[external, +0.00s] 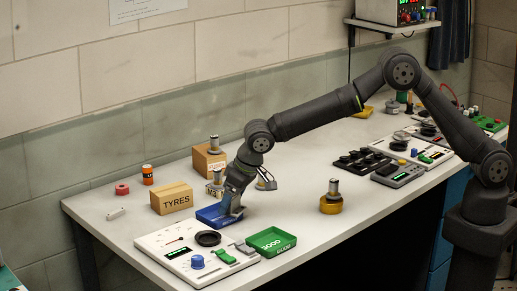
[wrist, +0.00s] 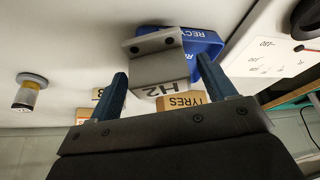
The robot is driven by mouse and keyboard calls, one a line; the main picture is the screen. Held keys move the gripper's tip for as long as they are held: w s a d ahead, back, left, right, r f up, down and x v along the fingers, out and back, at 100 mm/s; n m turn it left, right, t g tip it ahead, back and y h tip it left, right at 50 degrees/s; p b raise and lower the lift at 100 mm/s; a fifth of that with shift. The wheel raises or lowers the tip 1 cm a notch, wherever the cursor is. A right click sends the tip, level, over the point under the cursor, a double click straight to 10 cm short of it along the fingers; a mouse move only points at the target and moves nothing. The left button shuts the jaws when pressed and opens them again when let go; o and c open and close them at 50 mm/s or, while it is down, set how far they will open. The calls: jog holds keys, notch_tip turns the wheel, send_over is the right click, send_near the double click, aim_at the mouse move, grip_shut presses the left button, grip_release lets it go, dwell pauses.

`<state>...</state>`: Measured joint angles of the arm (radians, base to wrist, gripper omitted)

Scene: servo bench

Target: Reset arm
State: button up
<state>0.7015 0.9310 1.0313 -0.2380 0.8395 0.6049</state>
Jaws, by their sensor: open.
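My gripper (external: 238,203) is low over the left part of the bench, beside the blue tray (external: 212,216). In the wrist view its two blue fingers (wrist: 162,68) are apart. A grey metal block marked H2 (wrist: 160,62), with two dark holes, shows between them; I cannot tell whether it touches either finger. In the external view the block is hard to separate from my gripper. The blue tray, with lettering that begins RECY, also shows behind the block in the wrist view (wrist: 208,48).
A TYRES box (external: 172,198) and a white panel (external: 180,256) stand nearby. The green tray (external: 271,241) lies in front. A yellow-based cylinder (external: 332,204) stands to the right, with bare bench around it. Several dark devices (external: 362,161) lie farther right.

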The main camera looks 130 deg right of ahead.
jog(key=shift+r, duration=1.6)
